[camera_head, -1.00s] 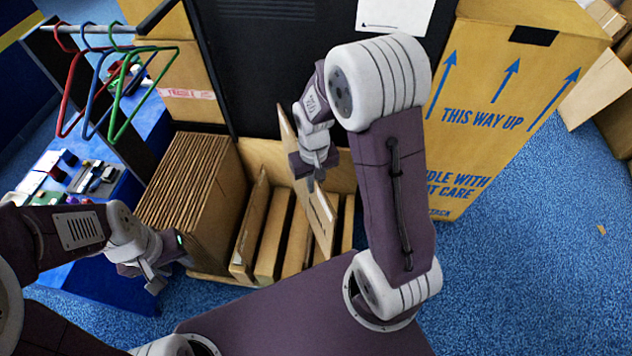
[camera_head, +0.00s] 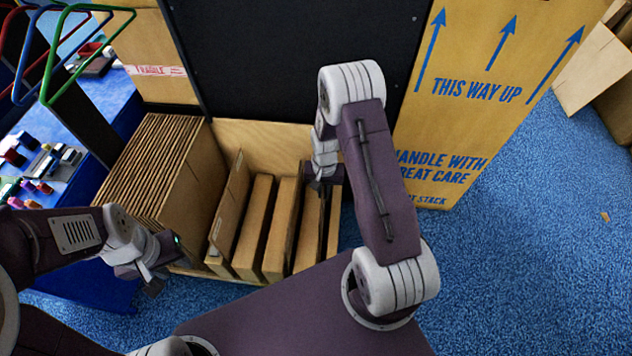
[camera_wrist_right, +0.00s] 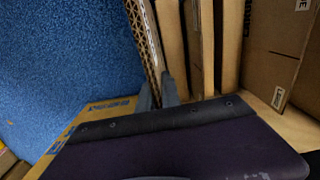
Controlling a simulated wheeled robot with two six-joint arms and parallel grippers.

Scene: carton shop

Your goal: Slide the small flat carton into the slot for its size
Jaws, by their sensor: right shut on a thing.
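The small flat carton (camera_head: 309,228) is a thin brown board standing on edge among the upright boards of the slotted rack (camera_head: 268,135). My right gripper (camera_head: 322,188) is shut on its upper edge; my arm partly covers this grip in the head view. In the right wrist view the gripper (camera_wrist_right: 157,94) has the carton's corrugated edge (camera_wrist_right: 146,40) between its fingers, beside pale wooden dividers (camera_wrist_right: 207,45). How deep the carton sits is hidden. My left gripper (camera_head: 160,277) is empty and appears open, in front of the rack's left end.
A stack of flat brown cartons (camera_head: 150,165) fills the rack's left side. A black panel (camera_head: 290,60) rises behind. A large carton marked THIS WAY UP (camera_head: 470,125) stands to the right.

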